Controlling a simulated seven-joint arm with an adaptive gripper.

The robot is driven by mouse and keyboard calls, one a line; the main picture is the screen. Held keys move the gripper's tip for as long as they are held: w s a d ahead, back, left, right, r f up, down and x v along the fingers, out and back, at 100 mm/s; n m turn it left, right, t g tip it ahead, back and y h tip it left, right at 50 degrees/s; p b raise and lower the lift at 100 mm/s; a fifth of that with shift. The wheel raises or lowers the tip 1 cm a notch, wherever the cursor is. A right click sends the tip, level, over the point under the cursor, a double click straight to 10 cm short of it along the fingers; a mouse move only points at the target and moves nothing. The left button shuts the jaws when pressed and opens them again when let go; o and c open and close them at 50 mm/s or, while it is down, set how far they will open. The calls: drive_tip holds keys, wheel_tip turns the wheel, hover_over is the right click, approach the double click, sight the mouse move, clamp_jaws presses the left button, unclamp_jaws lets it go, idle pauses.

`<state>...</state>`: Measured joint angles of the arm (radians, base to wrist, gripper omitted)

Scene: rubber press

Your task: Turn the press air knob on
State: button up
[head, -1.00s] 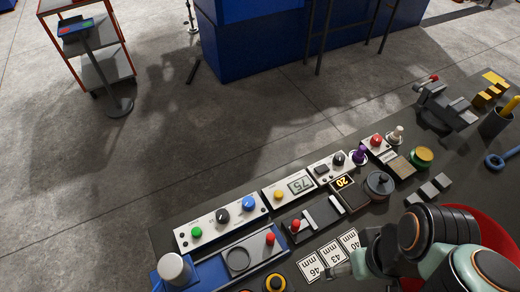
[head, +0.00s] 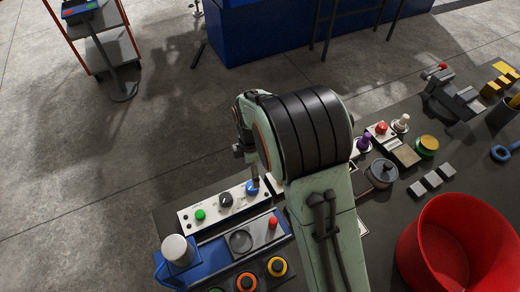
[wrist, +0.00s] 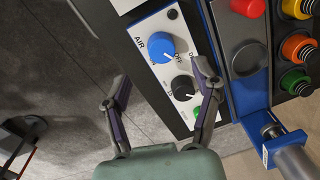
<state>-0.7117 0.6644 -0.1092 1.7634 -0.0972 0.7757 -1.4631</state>
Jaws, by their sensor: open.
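The blue air knob (head: 252,187) sits at the right end of a white panel (head: 213,207) on the bench. In the wrist view the knob (wrist: 160,46) is beside the word AIR. My gripper (wrist: 160,85) is open and empty. Its two fingers are spread wide, and the knob shows ahead of the gap, nearer the right finger in the picture. I see no contact. In the head view my gripper's lower part is close above the knob, with its fingers mostly hidden by my arm.
A black knob (wrist: 183,88) and a green button (head: 200,215) share the panel. A blue unit (head: 205,262) with a grey cylinder (head: 178,250) and red button stands in front. A red bin (head: 425,255) is at the lower right.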

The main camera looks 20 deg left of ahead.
sight(252, 188)
drive_tip(key=shift+s+a+f, duration=0.15)
drive_tip(key=shift+f, duration=0.25)
wheel_tip(252, 188, down, 6)
drive_tip(key=shift+s+r, duration=0.1)
drive_tip(key=c, duration=1.2)
